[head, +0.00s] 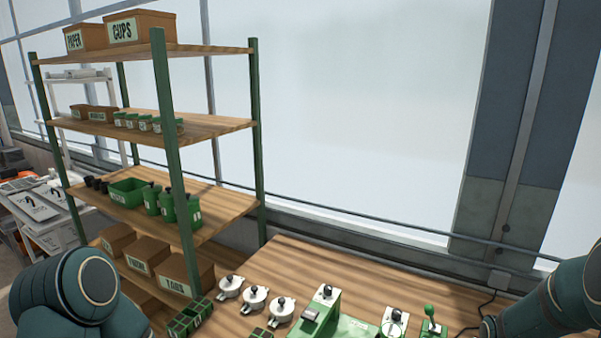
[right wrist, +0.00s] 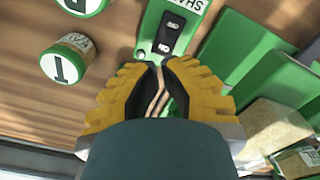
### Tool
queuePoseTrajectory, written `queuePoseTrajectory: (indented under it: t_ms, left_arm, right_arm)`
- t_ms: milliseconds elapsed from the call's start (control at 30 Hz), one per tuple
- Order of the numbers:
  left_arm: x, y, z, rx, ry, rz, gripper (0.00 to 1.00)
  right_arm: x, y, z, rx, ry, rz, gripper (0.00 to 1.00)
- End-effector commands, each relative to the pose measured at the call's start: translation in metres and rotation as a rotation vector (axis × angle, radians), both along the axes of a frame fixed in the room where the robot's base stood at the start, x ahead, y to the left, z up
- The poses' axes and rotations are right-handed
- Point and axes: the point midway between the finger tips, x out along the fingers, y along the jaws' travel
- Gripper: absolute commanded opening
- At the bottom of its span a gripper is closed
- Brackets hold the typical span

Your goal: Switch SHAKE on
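In the right wrist view, a green panel (right wrist: 158,12) carries an upside-down, partly cut-off label that appears to read SHAKE. A black rocker switch (right wrist: 169,33) with small white markings sits on it. My right gripper (right wrist: 162,66) has yellow ridged fingers with dark inner pads; the tips are close together just below the switch, with only a narrow gap and no object held. I cannot tell whether they touch the switch. In the head view both my arms show at the lower edges, but neither gripper does. The SHAKE switch cannot be made out there.
Right wrist view: a round container marked T (right wrist: 62,66) stands left of the fingers; green equipment (right wrist: 255,62) is at right. Head view: a wooden bench (head: 290,256) holds white lidded pots (head: 254,298) and green devices (head: 326,297). A loaded shelf (head: 225,128) stands at left.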

Motion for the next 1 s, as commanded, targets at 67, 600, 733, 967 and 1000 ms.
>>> queuePoseTrajectory:
  t_ms: [67, 600, 733, 967, 1000]
  left_arm:
    - [0.000, 0.000, -0.001, 0.000, 0.000, 0.000, 0.55]
    - [0.000, 0.000, -0.007, 0.000, 0.000, 0.000, 0.55]
    - [0.000, 0.000, -0.008, 0.000, 0.000, 0.000, 0.55]
    - [0.000, 0.000, -0.011, 0.000, 0.000, 0.000, 0.55]
    - [0.000, 0.000, -0.011, 0.000, 0.000, 0.000, 0.55]
  right_arm:
    - [0.000, 0.000, -0.001, 0.000, 0.000, 0.000, 0.00]
    - [0.000, 0.000, -0.009, 0.000, 0.000, 0.000, 0.00]
    - [0.000, 0.000, -0.010, 0.000, 0.000, 0.000, 0.00]
    - [0.000, 0.000, -0.013, 0.000, 0.000, 0.000, 0.00]
    - [0.000, 0.000, -0.014, 0.000, 0.000, 0.000, 0.00]
